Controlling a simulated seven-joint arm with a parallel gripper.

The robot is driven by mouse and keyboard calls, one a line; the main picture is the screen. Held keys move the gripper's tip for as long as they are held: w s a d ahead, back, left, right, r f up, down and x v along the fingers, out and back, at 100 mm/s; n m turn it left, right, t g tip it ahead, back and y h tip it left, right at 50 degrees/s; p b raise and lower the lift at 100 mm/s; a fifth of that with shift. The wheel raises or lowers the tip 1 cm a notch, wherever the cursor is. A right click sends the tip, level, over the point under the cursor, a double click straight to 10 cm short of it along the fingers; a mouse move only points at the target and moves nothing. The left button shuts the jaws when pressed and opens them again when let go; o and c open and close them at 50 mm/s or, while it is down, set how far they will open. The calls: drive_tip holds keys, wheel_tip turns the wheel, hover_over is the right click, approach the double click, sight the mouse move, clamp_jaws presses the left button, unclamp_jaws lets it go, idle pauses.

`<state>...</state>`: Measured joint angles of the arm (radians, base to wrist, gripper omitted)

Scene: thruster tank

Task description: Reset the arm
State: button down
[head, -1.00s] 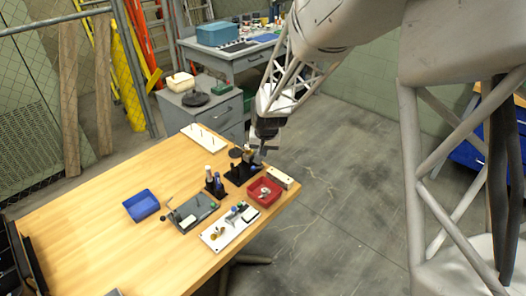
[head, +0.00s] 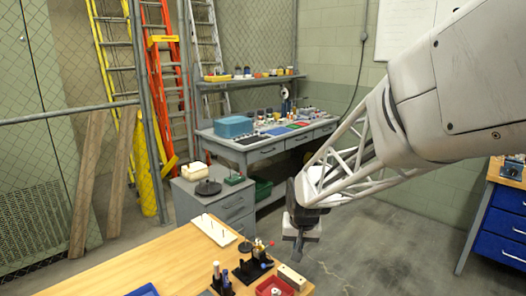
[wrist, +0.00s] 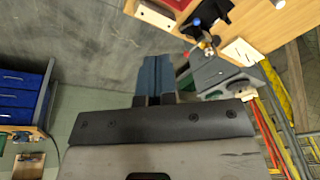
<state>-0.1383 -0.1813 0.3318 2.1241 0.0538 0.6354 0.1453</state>
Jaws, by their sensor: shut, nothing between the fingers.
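My gripper (head: 297,250) hangs at the end of my white lattice arm in the head view, pointing down beside the far right corner of the wooden table (head: 150,262). It is apart from the table and from the things on it. In the wrist view its two bluish fingers (wrist: 153,75) lie together with nothing between them, over the grey floor.
A black holder (head: 252,270), a red tray (head: 272,287), a pale block (head: 291,277) and a white pegboard (head: 213,230) are on the table near the gripper. A grey cabinet (head: 220,200) and a workbench (head: 262,145) stand behind. Floor right of the table is clear.

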drive_tip(key=s+d+r, duration=0.3)
drive_tip(key=s, duration=0.6)
drive_tip(key=s+d+r, duration=0.3)
drive_tip(key=s, duration=0.7)
drive_tip(key=s+d+r+h, duration=0.1)
drive_tip(key=s+d+r, duration=0.2)
drive_tip(key=s, duration=0.6)
drive_tip(key=shift+s+r, duration=0.25)
